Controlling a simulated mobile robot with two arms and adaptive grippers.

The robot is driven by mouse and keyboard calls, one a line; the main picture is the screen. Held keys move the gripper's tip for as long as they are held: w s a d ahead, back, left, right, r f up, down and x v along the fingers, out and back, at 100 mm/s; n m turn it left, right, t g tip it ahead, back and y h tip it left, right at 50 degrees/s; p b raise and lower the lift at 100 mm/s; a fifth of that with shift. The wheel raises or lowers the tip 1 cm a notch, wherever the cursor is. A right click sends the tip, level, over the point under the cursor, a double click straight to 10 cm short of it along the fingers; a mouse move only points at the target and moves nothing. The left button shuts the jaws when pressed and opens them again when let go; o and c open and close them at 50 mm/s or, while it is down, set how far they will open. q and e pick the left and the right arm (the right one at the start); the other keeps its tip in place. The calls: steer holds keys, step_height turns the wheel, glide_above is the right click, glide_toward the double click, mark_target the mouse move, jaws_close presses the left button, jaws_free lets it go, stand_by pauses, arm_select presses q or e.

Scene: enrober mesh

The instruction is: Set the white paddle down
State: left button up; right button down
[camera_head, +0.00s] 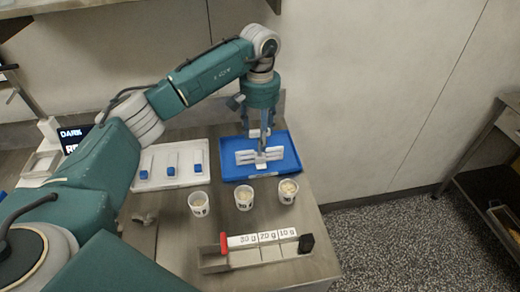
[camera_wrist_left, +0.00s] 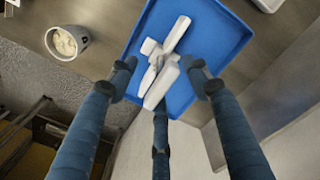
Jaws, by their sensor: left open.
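The white paddle (camera_head: 245,157) lies in the blue tray (camera_head: 291,166) near the back of the table. In the left wrist view the paddle (camera_wrist_left: 178,33) rests on the tray floor (camera_wrist_left: 217,38), its white cross-shaped parts between my fingers. My left gripper (camera_head: 262,146) is above the paddle, pointing down. In the left wrist view its three dark fingers (camera_wrist_left: 160,72) are spread open around the paddle, with gaps visible at the sides. Whether a finger touches it cannot be told. My right gripper is not in view.
A white tray (camera_head: 152,184) with blue-ended pieces lies left of the blue tray. Three cups (camera_head: 199,204) (camera_head: 244,198) (camera_head: 288,191) with pale contents stand in front. A holder (camera_head: 213,262) labelled with gram weights sits near the front edge. A small grey object (camera_head: 145,218) lies left.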

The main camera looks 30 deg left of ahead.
arm_select(q)
step_height(320, 180, up, 6)
steer(key=shift+f+b, duration=0.15)
steer(key=shift+b, duration=0.35)
steer(key=shift+f, duration=0.1)
